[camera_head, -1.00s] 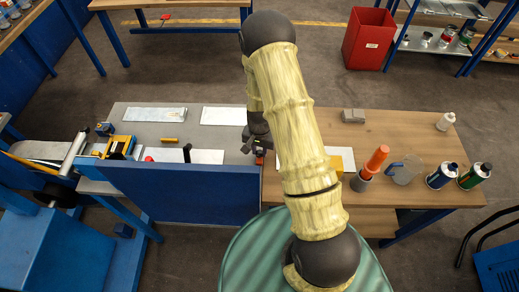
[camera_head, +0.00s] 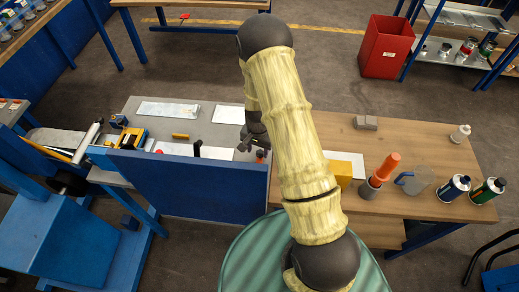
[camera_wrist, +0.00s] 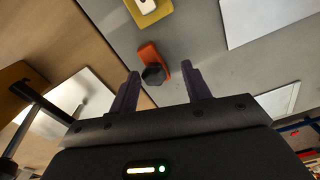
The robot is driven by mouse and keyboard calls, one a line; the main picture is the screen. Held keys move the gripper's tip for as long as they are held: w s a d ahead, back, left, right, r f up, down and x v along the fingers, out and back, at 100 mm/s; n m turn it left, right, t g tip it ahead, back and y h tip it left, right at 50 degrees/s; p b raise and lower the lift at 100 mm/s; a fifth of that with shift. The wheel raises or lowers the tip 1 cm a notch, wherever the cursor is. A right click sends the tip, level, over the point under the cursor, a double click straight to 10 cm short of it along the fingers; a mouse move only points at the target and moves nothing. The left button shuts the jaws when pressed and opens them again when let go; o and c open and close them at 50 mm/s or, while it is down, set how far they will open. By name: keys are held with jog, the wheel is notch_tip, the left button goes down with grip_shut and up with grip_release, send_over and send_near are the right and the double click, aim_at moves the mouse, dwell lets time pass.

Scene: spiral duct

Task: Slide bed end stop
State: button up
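A small orange-red stop block with a dark knob on top (camera_wrist: 153,66) lies on the grey bed near its edge with the wooden surface in the wrist view. I take this to be the end stop. In the head view a small red bit of it (camera_head: 260,156) shows just below my gripper. My gripper (camera_wrist: 160,76) is open, its two dark fingers apart. The block shows between and just beyond the fingertips, and nothing is visibly held. Contact with the fingers cannot be told. In the head view my gripper (camera_head: 256,143) is partly hidden by my arm.
The grey bed (camera_head: 202,113) carries pale sheets, a yellow piece (camera_head: 181,136) and an upright black handle (camera_head: 197,148). A blue panel (camera_head: 200,187) stands along its front. The wooden top (camera_head: 385,140) at right holds an orange-handled tool (camera_head: 384,169), a jug and bottles.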

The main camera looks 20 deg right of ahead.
jog(key=shift+d, duration=0.15)
notch_tip(320, 180, up, 17)
jog(key=b, duration=0.3)
jog(key=shift+r, duration=0.2)
dwell(0.4)
dwell(0.3)
notch_tip(320, 180, up, 10)
jog(key=p, duration=1)
send_over(258, 152)
jog(key=shift+s+d, duration=0.1)
